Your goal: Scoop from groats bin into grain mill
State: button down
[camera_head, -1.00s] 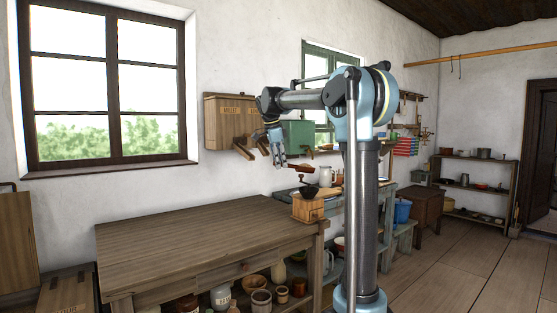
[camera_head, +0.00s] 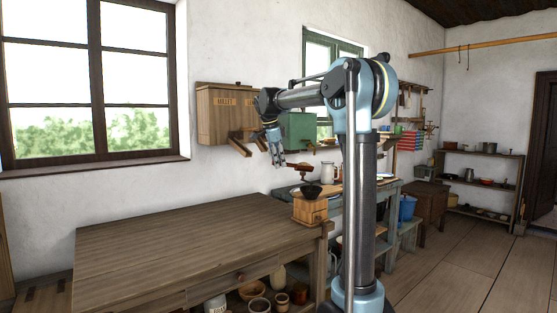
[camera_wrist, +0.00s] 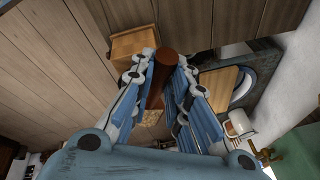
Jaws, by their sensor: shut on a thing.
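My gripper (camera_head: 277,158) hangs left of and above the grain mill in the head view. In the wrist view its fingers (camera_wrist: 165,95) are shut on a reddish-brown handle (camera_wrist: 163,72), seemingly the scoop's. A tan, speckled patch (camera_wrist: 152,118) shows between the fingers; I cannot tell whether it is groats in the scoop. The grain mill (camera_head: 309,209) is a wooden box with a dark bowl-shaped hopper (camera_head: 311,191), at the far right corner of the wooden table. A reddish-brown piece (camera_head: 299,167) shows above the hopper. Labelled wooden bins (camera_head: 223,118) hang on the wall; which holds groats is unclear.
The wooden table top (camera_head: 185,240) is bare in front of the mill. Pots and jars stand on the shelf below it. A green box (camera_head: 298,131) is on the wall right of the bins. A further bench with a light jug (camera_head: 327,173) stands behind the mill.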

jog(key=f, duration=0.3)
jog(key=shift+d+f+y, duration=0.1)
jog(key=shift+d+y, duration=0.2)
jog(key=shift+y, duration=0.1)
jog(key=shift+a, duration=0.1)
jog(key=shift+s, duration=0.1)
